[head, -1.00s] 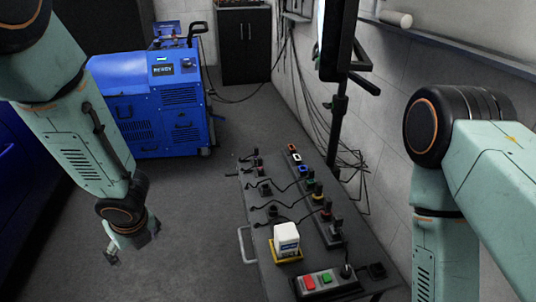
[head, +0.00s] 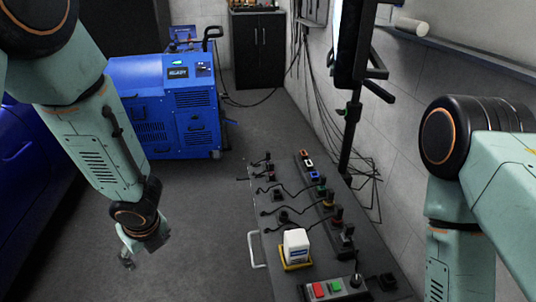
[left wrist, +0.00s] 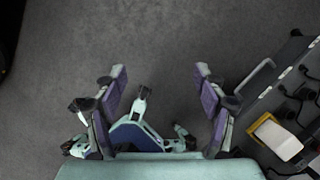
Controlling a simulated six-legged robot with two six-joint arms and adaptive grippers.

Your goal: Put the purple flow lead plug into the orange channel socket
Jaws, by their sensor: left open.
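The orange channel socket (head: 303,153) is at the far end of the dark socket strip (head: 346,250) on the bench. Several dark lead plugs lie in a row left of the strip; a small one with a purplish or pinkish tint (head: 271,168) is near the far end, too small to name surely as the purple flow lead plug. My left gripper (head: 128,250) is over the floor, left of the bench and apart from it. In the left wrist view its two fingers (left wrist: 160,88) are spread with nothing between them. My right arm is at the right; its gripper is out of view.
A white box on a yellow base (head: 296,247) and a red-and-green button panel (head: 328,288) stand on the near bench. The bench has a side handle (head: 254,252). A monitor stand (head: 350,130) rises behind it. A blue machine (head: 170,110) stands at the back left. Floor between is clear.

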